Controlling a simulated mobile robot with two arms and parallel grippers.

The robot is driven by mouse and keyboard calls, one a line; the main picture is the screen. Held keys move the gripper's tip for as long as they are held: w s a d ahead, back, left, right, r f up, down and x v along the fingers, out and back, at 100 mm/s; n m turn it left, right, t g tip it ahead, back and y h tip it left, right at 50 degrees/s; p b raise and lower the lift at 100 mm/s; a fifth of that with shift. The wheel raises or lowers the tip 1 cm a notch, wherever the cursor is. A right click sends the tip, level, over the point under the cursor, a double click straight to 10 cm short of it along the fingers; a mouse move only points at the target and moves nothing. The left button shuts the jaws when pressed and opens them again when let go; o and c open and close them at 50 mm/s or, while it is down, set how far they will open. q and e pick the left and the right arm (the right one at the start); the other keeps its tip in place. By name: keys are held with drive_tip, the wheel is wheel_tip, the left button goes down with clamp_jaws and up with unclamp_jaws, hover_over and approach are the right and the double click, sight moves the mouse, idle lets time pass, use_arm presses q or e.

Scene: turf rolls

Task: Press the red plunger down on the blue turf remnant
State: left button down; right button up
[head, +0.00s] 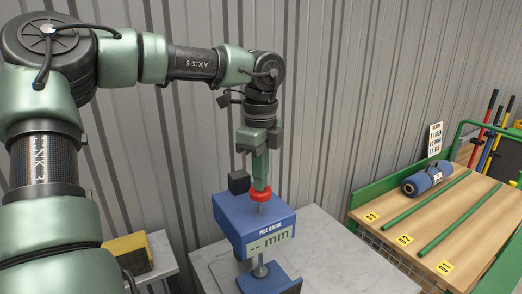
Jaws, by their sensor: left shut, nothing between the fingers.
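The blue pile gauge (256,225) stands on a pale marble-topped table, with a display reading "-- mm". Its red plunger (260,195) sticks up from the top. My left gripper (261,182) points down, shut and empty, with its fingertips right at the plunger's top; I cannot tell whether they touch. A metal foot shows below the gauge body, over a blue block or piece (268,283); I cannot tell whether this is turf. A rolled blue bundle (427,178) with a strap and label lies on the wooden bench at the right. My right gripper is not in view.
The wooden bench (450,210) has green edges, two green rods and several yellow tags. A yellow and black block (128,252) sits on a surface at the lower left. A corrugated metal wall (340,90) stands close behind. Marble right of the gauge is clear.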

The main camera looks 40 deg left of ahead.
use_arm(q)
wheel_tip(320, 180, up, 14)
drive_tip(key=p, duration=0.9)
drive_tip(key=shift+r, duration=0.25)
drive_tip(key=shift+f, duration=0.1)
